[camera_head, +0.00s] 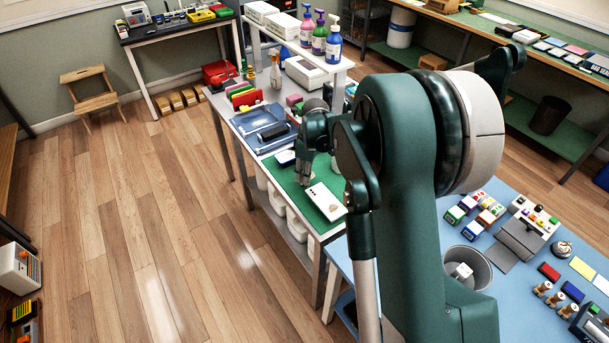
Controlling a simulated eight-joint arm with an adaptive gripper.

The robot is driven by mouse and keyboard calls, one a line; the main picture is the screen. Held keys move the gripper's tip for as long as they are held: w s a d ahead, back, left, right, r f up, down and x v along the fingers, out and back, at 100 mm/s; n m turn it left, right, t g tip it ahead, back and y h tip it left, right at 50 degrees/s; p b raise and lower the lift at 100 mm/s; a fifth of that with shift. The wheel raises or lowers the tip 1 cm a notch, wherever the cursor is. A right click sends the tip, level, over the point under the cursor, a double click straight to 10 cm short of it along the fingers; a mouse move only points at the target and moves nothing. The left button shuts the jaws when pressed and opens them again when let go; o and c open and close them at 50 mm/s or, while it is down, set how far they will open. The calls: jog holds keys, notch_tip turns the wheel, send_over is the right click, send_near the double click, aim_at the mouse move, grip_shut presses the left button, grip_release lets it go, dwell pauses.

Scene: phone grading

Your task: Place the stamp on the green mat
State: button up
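The green mat (290,186) lies on the narrow middle workbench. A white phone (325,202) lies on it, toward its near right part. My gripper (304,181) points down over the mat, just left of and beyond the phone. Its fingertips are small here and look close to the mat. I cannot tell whether they hold anything or touch the mat. Small wooden-handled pieces that look like stamps (541,289) stand in a row on the blue table at the right. I cannot tell which one is the task's stamp. My arm hides part of the workbench.
A shelf with pump bottles (319,40) stands behind. The blue table (520,310) holds a grey bin (467,266), small coloured boxes (487,201) and a grey device (519,237).

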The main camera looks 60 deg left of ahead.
jog(key=o, duration=0.3)
jog(key=shift+r, duration=0.1)
jog(key=r, duration=0.8)
jog(key=d+r+p, duration=0.1)
jog(key=r, duration=0.3)
jog(key=shift+w+d, duration=0.1)
jog(key=shift+w, duration=0.3)
jog(key=shift+w+d, duration=0.1)
dwell(0.6)
